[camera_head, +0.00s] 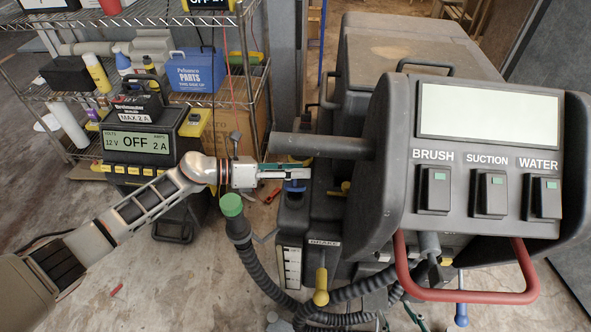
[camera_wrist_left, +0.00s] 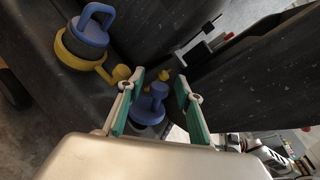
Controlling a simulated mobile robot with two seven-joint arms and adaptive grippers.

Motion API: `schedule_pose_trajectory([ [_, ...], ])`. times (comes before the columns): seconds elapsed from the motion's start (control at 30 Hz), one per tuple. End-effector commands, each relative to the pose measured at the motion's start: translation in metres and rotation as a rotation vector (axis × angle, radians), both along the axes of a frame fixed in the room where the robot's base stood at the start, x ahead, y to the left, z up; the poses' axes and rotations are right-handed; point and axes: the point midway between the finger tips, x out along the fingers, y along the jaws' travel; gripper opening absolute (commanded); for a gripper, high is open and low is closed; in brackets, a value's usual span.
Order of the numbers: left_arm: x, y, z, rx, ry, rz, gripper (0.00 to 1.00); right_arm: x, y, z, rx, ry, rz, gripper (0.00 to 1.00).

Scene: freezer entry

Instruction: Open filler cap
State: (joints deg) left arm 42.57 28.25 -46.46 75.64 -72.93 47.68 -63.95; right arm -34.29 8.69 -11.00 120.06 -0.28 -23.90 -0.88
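My left gripper (camera_head: 290,172) is at the grey machine's left side, over a blue cap (camera_head: 295,187). In the left wrist view the two green-padded fingers (camera_wrist_left: 158,100) are apart, with a blue knob (camera_wrist_left: 151,104) between and beyond them. I cannot tell whether they touch it. A second blue cap (camera_wrist_left: 90,32) with a looped handle sits on a yellow ring, up and left of the fingers. What seem to be my right gripper's green pads (camera_head: 407,314) show small at the bottom of the head view, mostly hidden by the machine.
The machine's control panel (camera_head: 487,165) and red handle (camera_head: 401,272) stand to the right. A grey bar (camera_head: 320,146) juts out just above my left gripper. A green-topped hose (camera_head: 233,210) stands below it. A charger (camera_head: 145,145) and a stocked shelf are at the left.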

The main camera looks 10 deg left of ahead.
Motion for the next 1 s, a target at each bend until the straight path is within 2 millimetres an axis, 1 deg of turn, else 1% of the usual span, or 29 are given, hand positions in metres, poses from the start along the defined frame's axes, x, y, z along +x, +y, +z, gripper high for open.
schedule_pose_trajectory([
  [0.13,-0.001,0.005,0.000,0.002,0.000,0.001,0.35,-0.001,0.002,-0.001,0.007,0.003,-0.003,0.40],
  [0.23,-0.005,0.015,0.003,0.002,-0.001,0.001,0.35,-0.002,0.002,-0.001,0.005,0.003,-0.004,0.40],
  [0.5,-0.022,0.066,0.014,0.004,0.000,0.002,0.35,-0.002,0.001,-0.001,0.005,0.004,-0.004,0.40],
  [0.7,-0.032,0.096,0.022,0.002,0.000,0.001,0.35,-0.002,0.001,-0.001,0.005,0.004,-0.005,0.40],
  [0.83,-0.036,0.107,0.025,0.001,0.001,0.000,0.35,-0.002,0.001,-0.001,0.005,0.004,-0.005,0.40],
  [1.0,-0.038,0.111,0.027,0.000,0.000,0.000,0.35,-0.002,0.001,-0.001,0.004,0.005,-0.005,0.40],
])
